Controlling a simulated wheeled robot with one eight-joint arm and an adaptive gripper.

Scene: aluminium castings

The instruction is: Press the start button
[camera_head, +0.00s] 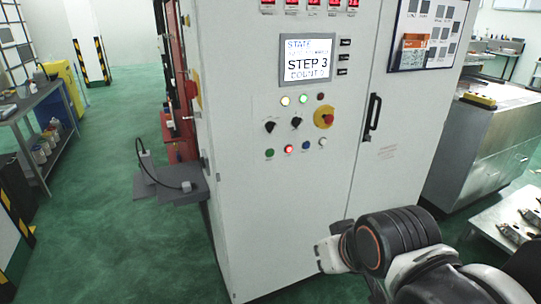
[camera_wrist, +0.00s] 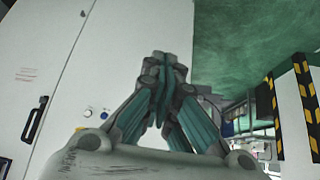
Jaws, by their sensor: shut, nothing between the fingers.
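The control panel is on the front of a white cabinet (camera_head: 280,220). A green button (camera_head: 269,153) is at the left end of its lowest row, beside a lit red one (camera_head: 289,150), a blue one (camera_head: 306,145) and a white one (camera_head: 322,141). No readable label shows which is the start button. In the wrist view, my gripper (camera_wrist: 165,65) is shut and empty, its fingertips together. A small round button or lamp (camera_wrist: 88,112) shows to its left on the cabinet face. In the head view, my arm is at lower right, below and apart from the buttons.
A screen (camera_head: 307,60) reads "STEP 3". A red emergency stop on yellow (camera_head: 325,117) and two black knobs sit above the lowest row. A black door handle (camera_head: 372,117) is to the right. Green floor is open at left.

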